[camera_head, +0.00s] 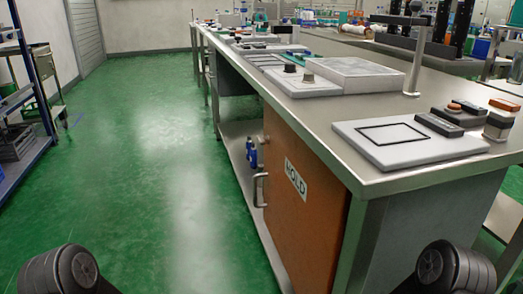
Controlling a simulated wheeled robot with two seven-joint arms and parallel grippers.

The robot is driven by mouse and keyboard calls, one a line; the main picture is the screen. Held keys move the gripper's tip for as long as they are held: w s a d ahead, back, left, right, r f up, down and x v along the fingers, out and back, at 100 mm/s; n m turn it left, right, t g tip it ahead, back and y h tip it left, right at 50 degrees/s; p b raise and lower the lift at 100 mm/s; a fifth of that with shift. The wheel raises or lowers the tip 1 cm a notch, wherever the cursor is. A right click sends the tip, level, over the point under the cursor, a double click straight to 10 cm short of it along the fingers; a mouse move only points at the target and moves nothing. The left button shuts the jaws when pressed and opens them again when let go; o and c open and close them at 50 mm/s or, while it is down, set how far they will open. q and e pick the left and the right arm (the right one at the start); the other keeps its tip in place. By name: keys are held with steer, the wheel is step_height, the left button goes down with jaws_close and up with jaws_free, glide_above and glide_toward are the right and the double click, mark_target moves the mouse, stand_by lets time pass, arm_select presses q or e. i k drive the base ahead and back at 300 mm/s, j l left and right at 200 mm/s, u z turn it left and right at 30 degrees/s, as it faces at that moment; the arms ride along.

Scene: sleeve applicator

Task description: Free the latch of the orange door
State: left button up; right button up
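The orange door (300,235) is on the side of the steel bench, below the worktop, and looks closed. A white sign (296,180) on it reads HOLD. A metal bar handle (259,189) stands out at its far left edge. A blue part (252,152), which may be the latch, sits just above the handle at the same edge. It is small, and I cannot tell its position. Dark round links of my arms show in the two bottom corners. Neither gripper is in view, and nothing of mine touches the door.
The steel worktop (390,100) carries a white plate (400,140), a shallow grey box (352,75) and small devices. An open lower shelf (237,150) lies beyond the door. A blue-framed rack (22,95) stands far left. The green floor (160,190) between is clear.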

mark_target(263, 141)
steer(key=z, duration=0.75)
steer(key=j+z, duration=0.25)
steer(key=j, duration=0.45)
steer(key=j+z, duration=0.25)
steer(key=j, duration=4)
